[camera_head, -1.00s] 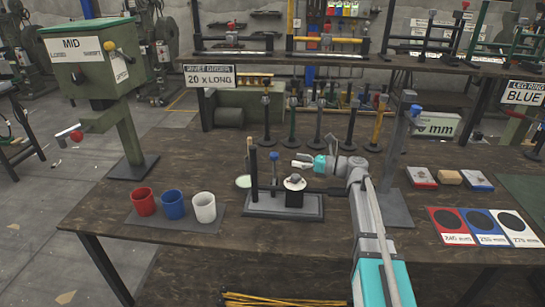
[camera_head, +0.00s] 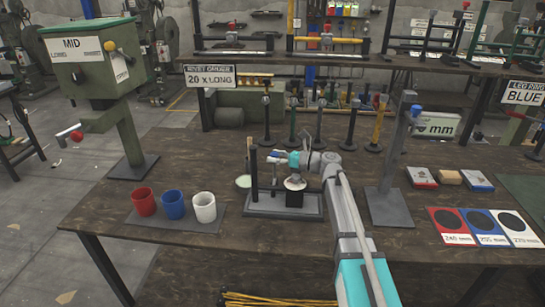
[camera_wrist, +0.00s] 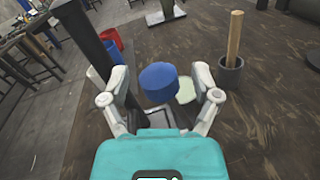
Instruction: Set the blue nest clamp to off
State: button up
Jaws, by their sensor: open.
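The blue nest clamp shows as a round blue knob (camera_wrist: 158,82) in the wrist view, on a post of a grey base plate (camera_head: 255,208) in the head view. My gripper (camera_wrist: 160,75) is open, with one finger on each side of the blue knob and visible gaps between them. In the head view my gripper (camera_head: 279,156) is at the top of the clamp post and partly hides it. A white round part (camera_head: 295,183) sits on the same base, just below my gripper. The clamp's lower post is mostly hidden in the wrist view.
A tall black post (camera_wrist: 92,42) stands close to the left finger. A pale green dish (camera_wrist: 187,90) and a wooden handle in a grey cup (camera_wrist: 231,75) are beyond. Red (camera_head: 144,202), blue (camera_head: 173,204) and white (camera_head: 204,208) cups stand left on a grey mat.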

jog(key=shift+c, duration=0.3)
grip_shut()
jog(key=shift+a, duration=0.15)
